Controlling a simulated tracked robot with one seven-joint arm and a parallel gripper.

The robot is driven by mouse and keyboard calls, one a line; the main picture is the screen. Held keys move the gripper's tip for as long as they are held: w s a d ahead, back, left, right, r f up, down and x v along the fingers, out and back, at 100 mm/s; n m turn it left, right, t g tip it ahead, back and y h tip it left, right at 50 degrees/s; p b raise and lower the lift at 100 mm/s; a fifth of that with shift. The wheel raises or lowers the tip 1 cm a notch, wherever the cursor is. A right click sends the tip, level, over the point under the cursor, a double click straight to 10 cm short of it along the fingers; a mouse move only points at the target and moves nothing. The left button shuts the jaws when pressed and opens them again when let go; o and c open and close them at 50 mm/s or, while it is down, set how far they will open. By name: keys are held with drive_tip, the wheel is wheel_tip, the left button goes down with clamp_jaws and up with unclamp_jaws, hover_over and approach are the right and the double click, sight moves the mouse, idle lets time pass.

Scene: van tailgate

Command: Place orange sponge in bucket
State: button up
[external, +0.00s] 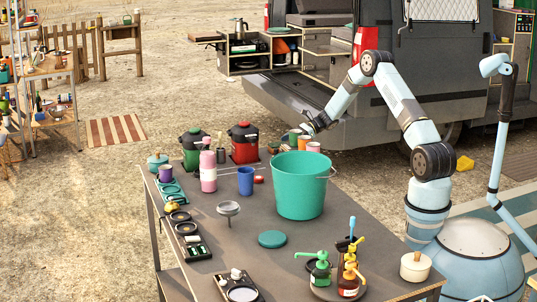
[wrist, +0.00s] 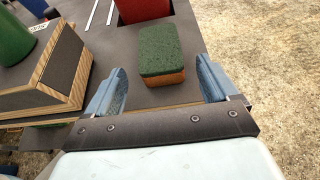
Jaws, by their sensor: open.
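The sponge (wrist: 161,50), with a green top and an orange lower layer (wrist: 162,79), lies on a dark surface in the wrist view. My gripper (wrist: 161,67) is open, with one blue finger on each side of the sponge and gaps between. In the external view my gripper (external: 309,128) is beyond the bucket, near the table's far edge. I cannot make out the sponge there. The teal bucket (external: 300,190) stands upright on the table with its handle out to the right; its inside is mostly hidden.
In the wrist view a wood-edged block (wrist: 45,85) with a green cylinder (wrist: 14,38) is on the left, and a red object (wrist: 142,9) lies beyond the sponge. The blue cup (external: 245,181) and pink bottle (external: 208,170) stand left of the bucket.

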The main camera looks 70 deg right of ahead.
drive_tip(key=v, duration=0.7)
drive_tip(key=s+a+r+n+g+h, duration=0.15)
drive_tip(key=s+a+r+n, duration=0.25)
drive_tip(key=a+r, duration=0.4)
drive_tip(key=s+a+r+n+g+h, duration=0.1)
drive_tip(key=s+a+r+n+g, duration=0.3)
drive_tip(key=a+r, duration=0.45)
drive_tip(key=s+a+r+n+g+h, duration=0.1)
drive_tip(key=s+a+r+n, duration=0.3)
drive_tip(key=a, duration=0.6)
drive_tip(key=s+a+r+n+h, duration=0.2)
drive_tip(key=s+a+n, duration=0.1)
drive_tip(key=s, duration=0.6)
drive_tip(key=s+a+r+n+t+h, duration=0.1)
drive_tip(key=s+a+r+n, duration=0.2)
drive_tip(key=s+n, duration=0.3)
drive_tip(key=s+a+r+n+t+h, duration=0.1)
drive_tip(key=s+a+n, duration=0.4)
drive_tip(key=s, duration=0.7)
wheel_tip(320, 180, up, 2)
drive_tip(key=shift+s+a+r+h, duration=0.1)
drive_tip(key=shift+s+a+h, duration=0.1)
drive_tip(key=shift+h, duration=0.65)
drive_tip(key=shift+s+n+t, duration=0.35)
drive_tip(key=shift+s+n, duration=0.15)
drive_tip(key=shift+s, duration=0.05)
